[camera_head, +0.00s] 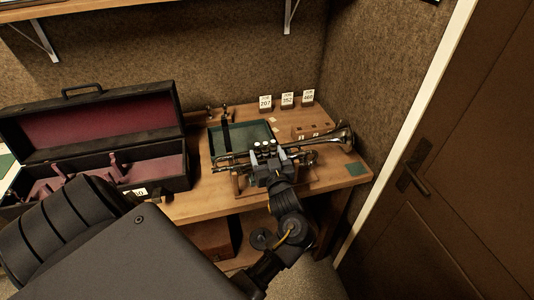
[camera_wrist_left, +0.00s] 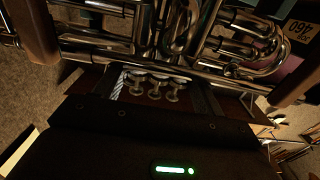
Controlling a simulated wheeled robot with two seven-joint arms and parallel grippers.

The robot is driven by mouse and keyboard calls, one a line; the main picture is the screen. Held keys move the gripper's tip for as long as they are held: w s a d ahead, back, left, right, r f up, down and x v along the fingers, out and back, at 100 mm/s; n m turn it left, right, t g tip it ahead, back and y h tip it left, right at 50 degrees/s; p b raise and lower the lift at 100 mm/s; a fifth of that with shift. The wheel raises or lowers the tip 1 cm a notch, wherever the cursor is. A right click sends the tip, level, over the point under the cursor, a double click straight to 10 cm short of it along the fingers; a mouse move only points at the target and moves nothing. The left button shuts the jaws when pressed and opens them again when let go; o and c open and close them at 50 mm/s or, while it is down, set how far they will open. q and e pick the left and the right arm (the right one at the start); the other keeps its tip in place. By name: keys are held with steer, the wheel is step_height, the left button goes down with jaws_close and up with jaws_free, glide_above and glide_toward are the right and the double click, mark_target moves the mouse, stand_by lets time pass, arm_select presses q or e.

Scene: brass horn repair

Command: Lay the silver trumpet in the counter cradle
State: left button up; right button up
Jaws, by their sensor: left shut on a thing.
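The silver trumpet (camera_head: 312,143) lies roughly level above the wooden counter, its bell toward the right and its valve caps up. My left gripper (camera_head: 268,170) is shut on it around the valve section. In the left wrist view the trumpet's tubing (camera_wrist_left: 165,60) runs across the top, with the valve buttons (camera_wrist_left: 155,84) close to the gripper body. The wooden counter cradle (camera_head: 236,184) shows partly below the trumpet; the arm and horn hide much of it. Whether the trumpet touches the cradle I cannot tell. My right gripper is not in view.
An open black case (camera_head: 100,118) with red lining stands on the left. A green tray (camera_head: 250,129) lies behind the trumpet. Numbered tags (camera_head: 287,100) stand along the counter's back. A green pad (camera_head: 356,169) lies near the right edge. A brown door (camera_head: 450,180) is at right.

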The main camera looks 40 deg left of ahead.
arm_select(q)
steer(key=shift+f, duration=0.3)
steer(key=o, duration=1.4)
steer(key=shift+f, duration=0.15)
